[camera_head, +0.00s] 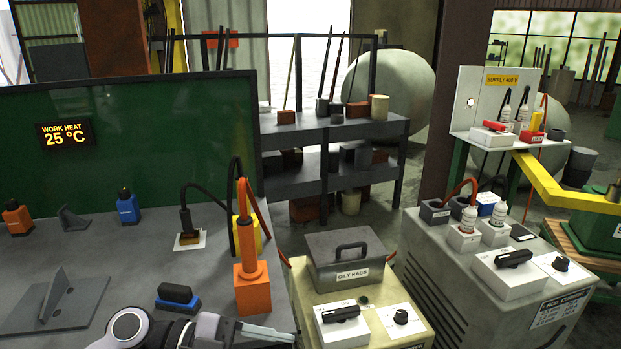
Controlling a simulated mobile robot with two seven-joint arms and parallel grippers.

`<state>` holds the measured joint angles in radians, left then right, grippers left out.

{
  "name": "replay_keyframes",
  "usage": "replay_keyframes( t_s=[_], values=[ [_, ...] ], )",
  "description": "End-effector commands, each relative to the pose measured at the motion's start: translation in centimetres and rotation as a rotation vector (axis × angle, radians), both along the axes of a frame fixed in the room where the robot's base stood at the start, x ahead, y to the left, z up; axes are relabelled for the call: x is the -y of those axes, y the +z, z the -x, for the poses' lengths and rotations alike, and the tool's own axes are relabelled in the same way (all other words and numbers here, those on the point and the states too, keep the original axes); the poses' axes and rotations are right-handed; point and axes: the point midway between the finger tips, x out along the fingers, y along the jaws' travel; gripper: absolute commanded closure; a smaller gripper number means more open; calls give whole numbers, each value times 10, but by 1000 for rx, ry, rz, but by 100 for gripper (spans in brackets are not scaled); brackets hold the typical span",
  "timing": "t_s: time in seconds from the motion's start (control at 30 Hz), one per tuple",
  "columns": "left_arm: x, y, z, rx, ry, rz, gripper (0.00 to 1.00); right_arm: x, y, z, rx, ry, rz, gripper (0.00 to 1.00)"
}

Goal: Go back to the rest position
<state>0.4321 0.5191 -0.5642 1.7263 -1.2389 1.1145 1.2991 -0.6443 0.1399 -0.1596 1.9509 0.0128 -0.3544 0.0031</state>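My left arm comes in at the bottom edge, low over the front of the grey workbench (125,240). Its gripper (268,334) points to the right, just in front of an orange holder (252,290) with an orange-handled tool and cable standing upright in it. The gripper and holder look apart. The picture edge cuts off part of the gripper, so its opening cannot be judged. I see nothing held in it. My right gripper is not in view.
The bench also bears a black-and-blue block (178,297), an angled steel plate (62,300), a black clamp (187,236) and small bottles (127,206). To the right stand an oily rags box (346,258) and a grey switch cabinet (470,290).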

Motion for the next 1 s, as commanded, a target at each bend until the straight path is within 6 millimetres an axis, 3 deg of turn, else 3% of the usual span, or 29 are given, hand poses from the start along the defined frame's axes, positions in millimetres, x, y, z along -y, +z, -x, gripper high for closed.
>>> replay_keyframes(
  t_s=[0.1, 0.2, 0.37, 0.47, 0.57, 0.7, 0.8, 0.9, 1.0],
  values=[
    [10, 18, 0, -12, 158, 272, 39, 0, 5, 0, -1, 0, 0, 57],
    [1, 25, -9, -37, 352, 444, 39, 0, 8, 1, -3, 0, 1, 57],
    [-34, 5, -26, -130, 728, 581, 39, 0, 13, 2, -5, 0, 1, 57],
    [-64, -28, -27, -224, 976, 576, 39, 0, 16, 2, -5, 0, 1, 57],
    [-93, -74, -15, -346, 1206, 502, 39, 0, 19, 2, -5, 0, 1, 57],
    [-125, -142, 26, -544, 1449, 320, 39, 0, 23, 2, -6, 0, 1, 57],
    [-137, -179, 61, -671, 1544, 184, 39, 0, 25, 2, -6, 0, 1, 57],
    [-143, -202, 89, -763, 1586, 86, 39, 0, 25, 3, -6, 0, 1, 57],
    [-145, -213, 105, -810, 1602, 33, 39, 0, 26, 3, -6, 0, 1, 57]
  ],
)
